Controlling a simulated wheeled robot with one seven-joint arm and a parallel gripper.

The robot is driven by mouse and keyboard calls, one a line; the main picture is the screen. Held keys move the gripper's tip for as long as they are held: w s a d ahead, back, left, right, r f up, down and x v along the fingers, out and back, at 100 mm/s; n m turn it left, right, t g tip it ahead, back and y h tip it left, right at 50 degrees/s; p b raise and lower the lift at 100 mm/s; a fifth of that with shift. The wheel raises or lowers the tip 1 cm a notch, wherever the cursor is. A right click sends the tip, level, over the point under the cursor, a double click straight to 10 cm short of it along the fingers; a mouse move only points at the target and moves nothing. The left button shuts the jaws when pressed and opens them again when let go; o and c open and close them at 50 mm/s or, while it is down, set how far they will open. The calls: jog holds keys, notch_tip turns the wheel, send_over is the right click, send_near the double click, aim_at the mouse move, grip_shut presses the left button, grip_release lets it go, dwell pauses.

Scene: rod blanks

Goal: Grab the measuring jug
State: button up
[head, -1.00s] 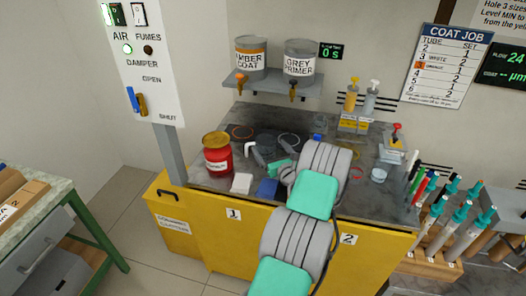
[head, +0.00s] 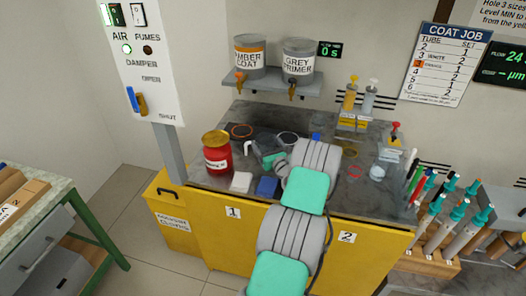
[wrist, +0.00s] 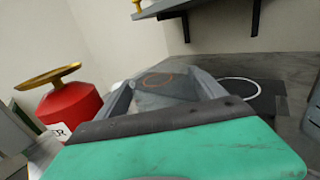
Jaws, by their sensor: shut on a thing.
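The measuring jug (head: 267,146) is a clear, greyish vessel with a pale handle at its left, on the middle of the grey worktop. My gripper (head: 272,157) reaches it from the front right and is shut on it. In the wrist view the see-through jug (wrist: 165,98) shows just beyond the green and dark grey body of my gripper (wrist: 166,88). The jug's lower part is hidden there, and I cannot tell whether its base touches the worktop.
A red tin (head: 217,152) stands left of the jug. A white block (head: 241,182) and a blue block (head: 267,187) lie in front. A shelf (head: 270,86) with two paint tanks overhangs the back. Pump bottles (head: 350,98) stand at back right.

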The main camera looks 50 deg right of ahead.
jog(key=c, duration=0.3)
